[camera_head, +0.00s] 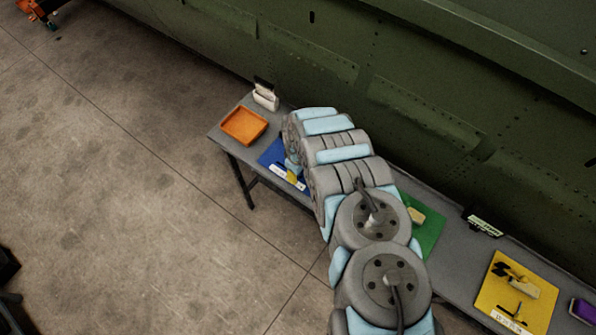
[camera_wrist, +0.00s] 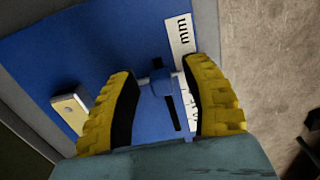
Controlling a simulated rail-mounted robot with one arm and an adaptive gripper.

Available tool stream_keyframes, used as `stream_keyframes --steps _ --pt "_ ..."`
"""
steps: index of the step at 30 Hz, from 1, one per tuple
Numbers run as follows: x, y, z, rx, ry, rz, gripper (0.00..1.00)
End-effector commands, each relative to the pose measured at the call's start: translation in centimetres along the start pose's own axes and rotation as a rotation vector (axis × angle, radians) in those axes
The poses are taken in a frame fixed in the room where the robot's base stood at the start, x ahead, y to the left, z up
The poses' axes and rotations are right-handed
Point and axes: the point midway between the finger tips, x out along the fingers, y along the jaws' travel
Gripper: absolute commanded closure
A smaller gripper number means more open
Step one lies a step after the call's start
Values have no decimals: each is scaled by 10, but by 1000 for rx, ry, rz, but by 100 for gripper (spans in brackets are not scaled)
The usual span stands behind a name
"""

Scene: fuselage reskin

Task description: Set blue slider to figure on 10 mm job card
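In the wrist view the blue slider (camera_wrist: 158,112), with a small raised knob and a dark slot, lies on the blue board (camera_wrist: 95,45) between the two yellow ribbed fingers of my gripper (camera_wrist: 160,72). The fingers stand apart, one on each side of it; whether they touch it is unclear. A white label strip (camera_wrist: 180,35) reading "mm" runs beside the slider, partly hidden by the right finger. In the head view my arm covers much of the blue board (camera_head: 268,158). A white card holder (camera_head: 265,95) stands at the table's far left; its figure is unreadable.
A pale block (camera_wrist: 70,112) sits on the blue board left of my gripper. An orange tray (camera_head: 243,125) lies at the table's left end. A green board (camera_head: 432,240), a yellow board (camera_head: 488,292) and another card holder (camera_head: 484,224) are to the right. The green fuselage (camera_head: 440,90) rises behind the table.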

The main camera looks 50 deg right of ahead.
Motion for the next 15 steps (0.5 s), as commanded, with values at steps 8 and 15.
stream_keyframes --steps 8,15 --pt "-4 0 -1 -1 1 0 52" --pt "-23 1 -2 -3 2 2 52"
